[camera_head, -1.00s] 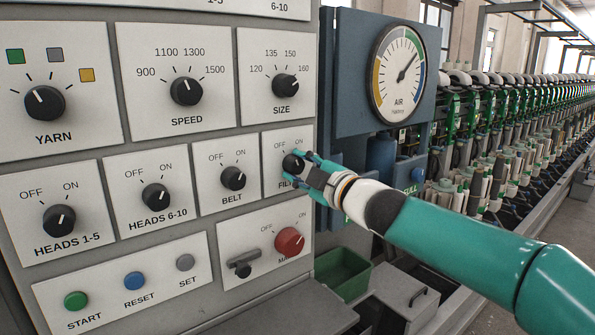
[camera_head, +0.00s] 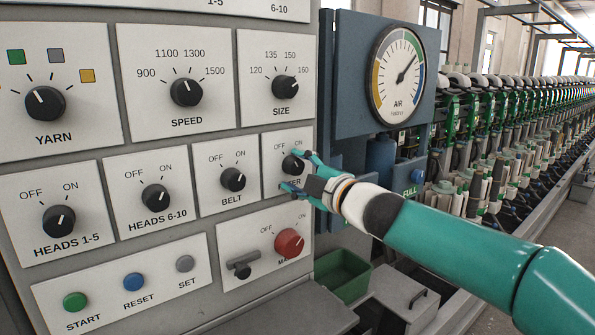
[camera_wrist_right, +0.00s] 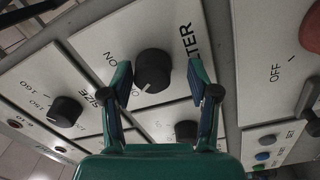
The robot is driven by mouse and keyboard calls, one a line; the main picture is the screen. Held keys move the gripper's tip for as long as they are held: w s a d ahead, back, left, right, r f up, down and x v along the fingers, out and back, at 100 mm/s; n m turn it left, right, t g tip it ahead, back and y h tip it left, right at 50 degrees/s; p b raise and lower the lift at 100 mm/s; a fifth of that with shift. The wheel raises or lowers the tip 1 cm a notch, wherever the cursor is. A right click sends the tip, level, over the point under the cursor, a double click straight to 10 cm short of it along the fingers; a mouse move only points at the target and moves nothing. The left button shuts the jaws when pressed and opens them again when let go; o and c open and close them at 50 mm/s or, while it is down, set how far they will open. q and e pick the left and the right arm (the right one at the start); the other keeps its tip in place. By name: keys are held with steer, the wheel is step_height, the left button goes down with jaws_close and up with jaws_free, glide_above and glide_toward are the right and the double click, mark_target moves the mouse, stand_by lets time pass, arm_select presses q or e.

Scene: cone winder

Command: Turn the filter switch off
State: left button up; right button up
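The filter switch (camera_head: 292,164) is a black round knob on a white plate, with OFF at its upper left and ON at its upper right. My left gripper is not in view.
The belt knob (camera_head: 233,179) is left of the filter plate and the size knob (camera_head: 285,85) above. The red main switch (camera_head: 289,242) is below. A blue box with the air gauge (camera_head: 397,75) stands right of the panel, a green bin (camera_head: 342,274) below.

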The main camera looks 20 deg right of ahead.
steer(key=shift+r, duration=0.15)
steer(key=shift+s+d, duration=0.1)
steer(key=shift+s+d, duration=0.1)
steer(key=shift+s, duration=0.15)
steer(key=v, duration=1.1)
steer(key=shift+s, duration=0.1)
